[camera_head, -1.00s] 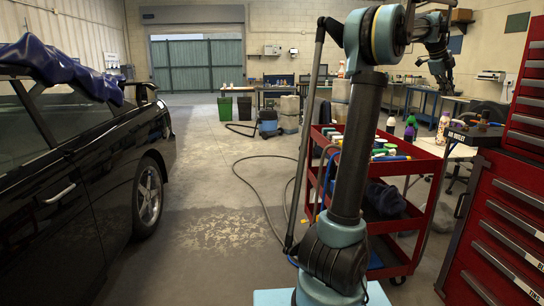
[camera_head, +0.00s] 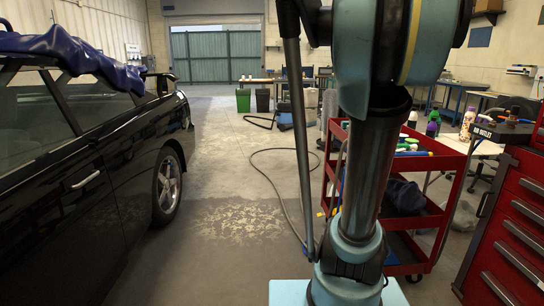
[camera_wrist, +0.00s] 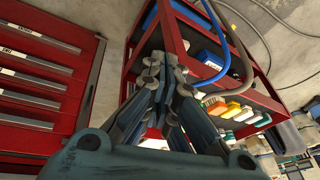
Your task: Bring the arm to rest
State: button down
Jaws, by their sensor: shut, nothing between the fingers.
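My gripper (camera_wrist: 160,72) shows in the wrist view with its fingers shut together and nothing between them. It points toward the red cart (camera_wrist: 180,40), apart from it as far as I can tell. In the head view my arm (camera_head: 375,150) stands upright and large in front of the red cart (camera_head: 462,160). My gripper is out of the head view.
A black car (camera_head: 70,190) with a blue cover (camera_head: 75,55) on its roof stands at left. A red drawer cabinet (camera_head: 510,220) is at right. A grey hose (camera_head: 265,180) curves over the floor. Open floor (camera_head: 220,150) lies between car and cart.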

jog(key=s+a+f+n+y, duration=0.1)
jog(key=s+a+f+n, duration=0.6)
jog(key=s+f, duration=0.3)
jog(key=s+a+f+n+y, duration=0.1)
jog(key=s+a+f+n, duration=0.6)
jog(key=s+a+f, duration=0.3)
notch_tip(320, 180, down, 4)
jog(key=shift+r+g+y, duration=0.1)
jog(key=shift+g+y, duration=0.2)
jog(key=shift+g, duration=0.1)
jog(key=shift+a, duration=0.15)
